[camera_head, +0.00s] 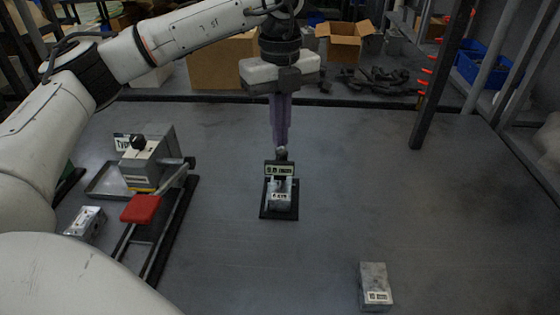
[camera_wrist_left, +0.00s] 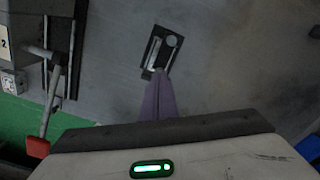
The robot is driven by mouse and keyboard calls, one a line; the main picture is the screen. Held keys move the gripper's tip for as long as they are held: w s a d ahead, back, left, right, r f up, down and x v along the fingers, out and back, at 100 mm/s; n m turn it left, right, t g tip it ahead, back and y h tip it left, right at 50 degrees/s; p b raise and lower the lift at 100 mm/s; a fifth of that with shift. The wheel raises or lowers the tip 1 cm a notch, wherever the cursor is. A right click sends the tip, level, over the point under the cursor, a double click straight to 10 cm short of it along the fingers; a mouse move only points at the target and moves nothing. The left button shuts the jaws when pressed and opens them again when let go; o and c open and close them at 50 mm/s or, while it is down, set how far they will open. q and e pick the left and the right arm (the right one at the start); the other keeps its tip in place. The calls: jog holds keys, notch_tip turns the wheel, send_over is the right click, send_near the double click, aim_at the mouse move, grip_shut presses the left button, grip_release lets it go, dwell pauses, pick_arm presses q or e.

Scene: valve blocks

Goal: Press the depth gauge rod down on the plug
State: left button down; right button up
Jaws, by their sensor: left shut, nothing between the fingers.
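A small grey metal block (camera_head: 281,197) with a white label stands on a black base (camera_head: 266,214) near the middle of the table. A sign reading about "9.8 mm" (camera_head: 278,170) stands behind it. A small rounded metal top (camera_head: 282,153), perhaps the gauge rod, shows just behind the sign; the plug cannot be told apart. My left gripper (camera_head: 281,146) points straight down, its purple fingers shut and empty, with the tips at or just above that top. In the left wrist view the fingertips (camera_wrist_left: 160,72) lie at the edge of the black base (camera_wrist_left: 147,65). My right gripper is not in view.
At the left stand a grey machine (camera_head: 151,160) with a black knob and a red-ended lever (camera_head: 140,208), and a small metal block (camera_head: 86,222). Another labelled block (camera_head: 374,283) lies at the front right.

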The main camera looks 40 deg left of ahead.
pick_arm(q)
jog(key=shift+f+b, duration=0.55)
jog(key=shift+f, duration=0.4)
dwell(1.0)
jog(key=shift+r+p, duration=1)
jog(key=shift+r, duration=0.25)
